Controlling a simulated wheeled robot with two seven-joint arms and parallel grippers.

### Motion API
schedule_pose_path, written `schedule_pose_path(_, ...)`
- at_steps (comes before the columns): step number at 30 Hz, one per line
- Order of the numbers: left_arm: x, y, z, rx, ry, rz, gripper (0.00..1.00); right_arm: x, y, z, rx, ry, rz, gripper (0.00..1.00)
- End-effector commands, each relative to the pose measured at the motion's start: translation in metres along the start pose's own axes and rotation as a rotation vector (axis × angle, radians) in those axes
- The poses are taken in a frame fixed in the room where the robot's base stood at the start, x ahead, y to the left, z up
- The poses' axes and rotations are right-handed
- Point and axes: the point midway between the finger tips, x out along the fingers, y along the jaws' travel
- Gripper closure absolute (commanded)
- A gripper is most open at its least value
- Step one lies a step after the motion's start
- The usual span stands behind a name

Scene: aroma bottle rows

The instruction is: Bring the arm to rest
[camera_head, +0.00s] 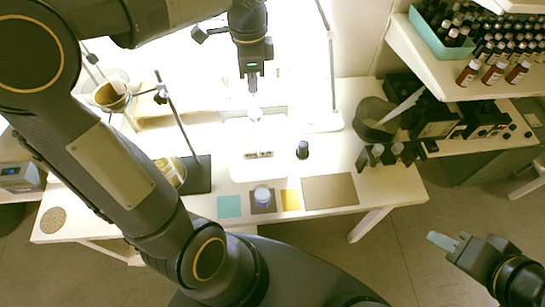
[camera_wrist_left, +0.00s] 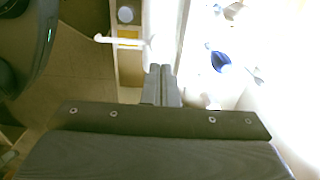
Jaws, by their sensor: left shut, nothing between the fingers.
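My left arm crosses the head view from the left, and its gripper (camera_head: 254,82) hangs over the bright back part of the table (camera_head: 400,188). In the left wrist view my left gripper (camera_wrist_left: 161,72) has its two fingers together with nothing between them. My right gripper (camera_head: 444,241) is at the lower right of the head view, over the floor and clear of the table. Whether its fingers are apart is too small to tell.
A dark bottle (camera_head: 302,151) and a blue-white jar (camera_head: 262,195) stand on the table near coloured mats (camera_head: 330,191). A stand (camera_head: 198,176) is beside my left arm. The right-hand shelf (camera_head: 420,62) holds many bottles and a teal tray (camera_head: 432,40).

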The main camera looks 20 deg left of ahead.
Motion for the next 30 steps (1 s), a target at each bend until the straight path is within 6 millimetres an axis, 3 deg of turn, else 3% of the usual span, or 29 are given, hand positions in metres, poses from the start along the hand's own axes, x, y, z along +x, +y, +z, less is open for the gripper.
schedule_pose_path(7, -0.001, 0.001, 0.001, -0.007, 0.004, -0.001, 1.0, 0.0, 0.0, 0.0, 0.0, 0.0, 0.0, 0.64)
schedule_pose_path(10, -0.003, 0.012, 0.008, -0.069, 0.035, -0.011, 1.0, 0.0, 0.0, 0.0, 0.0, 0.0, 0.0, 0.64)
schedule_pose_path(15, -0.004, 0.06, 0.034, -0.362, 0.185, -0.031, 1.0, 0.0, 0.0, 0.0, 0.0, 0.0, 0.0, 0.64)
schedule_pose_path(21, 0.015, 0.124, 0.052, -0.795, 0.429, 0.007, 1.0, 0.0, 0.0, 0.0, 0.0, 0.0, 0.0, 0.64)
schedule_pose_path(25, 0.029, 0.151, 0.054, -1.0, 0.549, 0.053, 1.0, 0.0, 0.0, 0.0, 0.0, 0.0, 0.0, 0.64)
schedule_pose_path(30, 0.039, 0.165, 0.053, -1.125, 0.623, 0.092, 1.0, 0.0, 0.0, 0.0, 0.0, 0.0, 0.0, 0.64)
